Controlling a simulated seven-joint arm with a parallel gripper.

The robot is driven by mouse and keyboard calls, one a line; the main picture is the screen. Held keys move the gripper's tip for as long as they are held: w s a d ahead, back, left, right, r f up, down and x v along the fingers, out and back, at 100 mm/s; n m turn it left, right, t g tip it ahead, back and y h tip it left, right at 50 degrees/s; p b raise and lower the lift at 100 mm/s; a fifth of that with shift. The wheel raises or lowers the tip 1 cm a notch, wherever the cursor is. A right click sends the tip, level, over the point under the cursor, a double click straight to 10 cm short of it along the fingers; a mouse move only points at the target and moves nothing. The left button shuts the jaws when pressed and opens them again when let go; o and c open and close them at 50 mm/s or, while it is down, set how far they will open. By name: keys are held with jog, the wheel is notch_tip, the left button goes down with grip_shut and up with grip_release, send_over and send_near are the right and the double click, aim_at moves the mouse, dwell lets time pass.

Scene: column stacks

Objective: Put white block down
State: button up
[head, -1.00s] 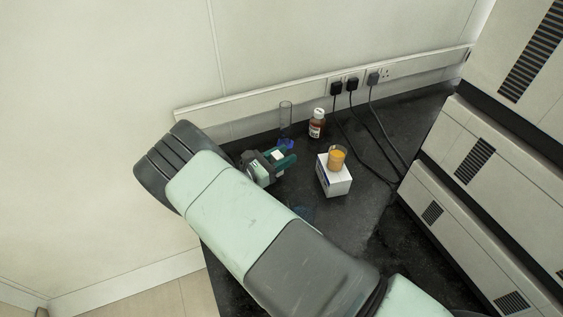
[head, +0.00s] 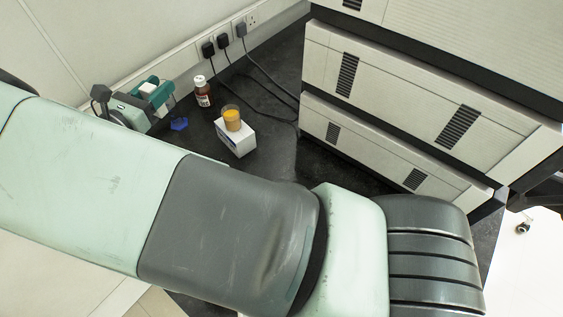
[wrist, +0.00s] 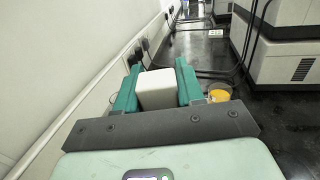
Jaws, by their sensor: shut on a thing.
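The white block (head: 148,88) is between the teal fingers of my gripper (head: 155,89), which is shut on it. In the wrist view the white block (wrist: 157,90) stands between the two fingers (wrist: 157,75), with bare room below hidden by the gripper body. In the head view my gripper is at the upper left, in front of the wall, left of the brown bottle. It seems to be above the dark worktop; its exact height I cannot tell. A blue item (head: 179,124) lies on the worktop just right of and below my gripper.
A brown bottle (head: 203,92) with a white cap stands near the wall. Black plugs (head: 208,49) trail cables across the dark worktop (head: 276,158). Stacked grey units (head: 400,110) stand at the right.

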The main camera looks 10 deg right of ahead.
jog(key=s+d+r+m+g+h, duration=0.1)
jog(key=s+d+h, duration=0.15)
jog(key=d, duration=1.15)
jog(key=s+d+r+m+g+h, duration=0.15)
jog(key=s+d, duration=0.25)
jog(key=d, duration=1.1)
jog(key=shift+y, duration=0.5)
jog(key=shift+w+a+f, duration=0.1)
jog(key=shift+w+f, duration=0.05)
jog(key=shift+f, duration=5.1)
jog(key=shift+w+a+f, duration=0.1)
jog(key=shift+w+f, duration=0.05)
jog(key=shift+f, duration=5.05)
jog(key=shift+f, duration=0.15)
jog(key=o, duration=1)
